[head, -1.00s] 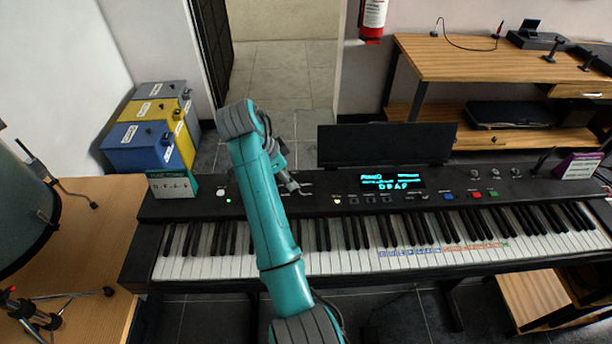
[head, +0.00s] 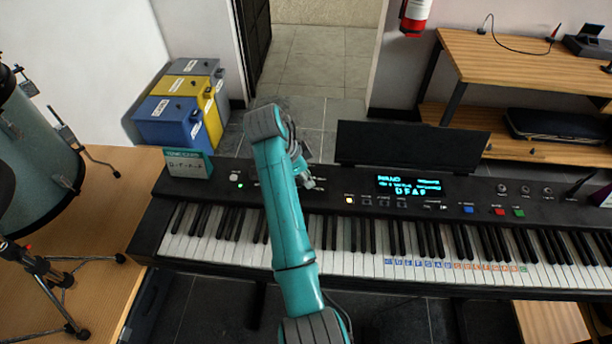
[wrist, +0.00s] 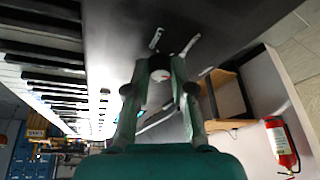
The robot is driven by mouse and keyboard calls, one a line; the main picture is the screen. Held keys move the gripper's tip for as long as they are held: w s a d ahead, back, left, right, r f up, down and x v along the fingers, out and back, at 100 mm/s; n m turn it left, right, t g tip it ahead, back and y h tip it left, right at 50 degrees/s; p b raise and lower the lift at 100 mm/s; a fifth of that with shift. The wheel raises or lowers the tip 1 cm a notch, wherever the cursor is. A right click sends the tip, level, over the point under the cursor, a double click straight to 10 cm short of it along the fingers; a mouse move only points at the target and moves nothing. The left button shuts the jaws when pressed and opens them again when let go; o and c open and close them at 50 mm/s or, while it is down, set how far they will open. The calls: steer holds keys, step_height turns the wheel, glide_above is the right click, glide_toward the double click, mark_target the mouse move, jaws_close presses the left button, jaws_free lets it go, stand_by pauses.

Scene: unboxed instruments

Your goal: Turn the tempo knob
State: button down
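My teal arm reaches over the left part of the black keyboard (head: 400,240). My gripper (head: 305,178) is low over the control panel, left of the lit display (head: 408,187). In the wrist view the two fingers of my gripper (wrist: 160,70) stand apart, with a small pale round knob (wrist: 160,76) between their tips. I cannot see firm contact on it. No tempo label is readable; in the head view my arm and gripper hide this part of the panel.
A white round control (head: 234,178) is left of my arm. Several small knobs (head: 525,190) and coloured buttons (head: 499,211) are at the panel's right. A black music stand (head: 410,143) rises behind the display. A small sign (head: 187,163) stands at the left end.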

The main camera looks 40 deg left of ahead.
steer(key=shift+n, duration=0.4)
steer(key=n, duration=0.1)
steer(key=n+y, duration=0.1)
steer(key=n, duration=0.1)
steer(key=n+y, duration=0.1)
steer(key=shift+d+n+t, duration=0.25)
steer(key=shift+n+t, duration=0.05)
steer(key=shift+n, duration=0.1)
steer(key=n+y, duration=0.1)
steer(key=n, duration=0.2)
steer(key=n+y, duration=0.1)
steer(key=n, duration=0.2)
steer(key=shift+d+g+y, duration=0.2)
steer(key=shift+g+y, duration=0.1)
steer(key=shift+g, duration=0.1)
steer(key=n, duration=0.2)
steer(key=n+g+y, duration=0.1)
steer(key=n, duration=0.3)
steer(key=shift+w+d+n+g+y, duration=0.15)
steer(key=shift+w+n+g+y, duration=0.15)
steer(key=shift+g, duration=0.1)
steer(key=n+g, duration=0.2)
steer(key=n, duration=0.3)
steer(key=shift+w+n, duration=0.1)
steer(key=shift+n, duration=0.2)
steer(key=c, duration=1)
jaws_free()
